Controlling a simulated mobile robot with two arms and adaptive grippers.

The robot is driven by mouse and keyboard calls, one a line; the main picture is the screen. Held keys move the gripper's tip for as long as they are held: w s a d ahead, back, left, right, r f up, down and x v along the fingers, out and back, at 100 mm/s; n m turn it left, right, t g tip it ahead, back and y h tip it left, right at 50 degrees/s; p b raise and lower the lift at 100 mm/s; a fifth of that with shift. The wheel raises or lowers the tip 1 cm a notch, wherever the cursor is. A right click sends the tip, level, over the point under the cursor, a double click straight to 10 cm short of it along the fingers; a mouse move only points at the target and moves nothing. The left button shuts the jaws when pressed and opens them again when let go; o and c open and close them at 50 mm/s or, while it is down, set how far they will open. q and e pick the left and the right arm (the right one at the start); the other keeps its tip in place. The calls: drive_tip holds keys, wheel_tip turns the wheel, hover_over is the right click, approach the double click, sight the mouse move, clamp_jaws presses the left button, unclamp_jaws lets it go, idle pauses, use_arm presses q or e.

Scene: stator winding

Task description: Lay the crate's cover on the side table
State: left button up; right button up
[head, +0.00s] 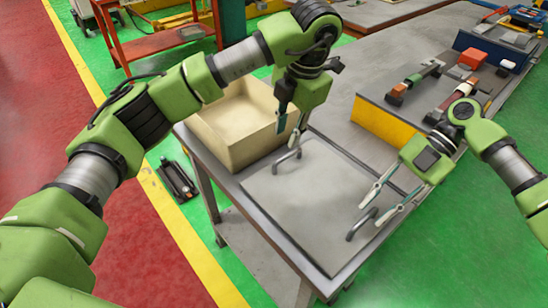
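The crate's cover (318,205) is a flat grey panel with two bar handles, lying on the grey side table (227,187). The open beige crate (226,138) stands at the table's far left end, beside the cover. My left gripper (291,134) is open, fingertips apart, just above the cover's far handle (286,159). My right gripper (371,215) is open, with its fingertips near the cover's near handle (354,229). Both grippers look empty. I cannot tell whether the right fingertips touch the handle.
A yellow-fronted bench (385,124) with several parts and tools stands close on the right. An orange cart (160,43) is at the back left. A dark object (178,180) lies on the green floor left of the table. The floor at front right is clear.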

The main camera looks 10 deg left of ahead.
drive_tip(key=v, duration=0.8)
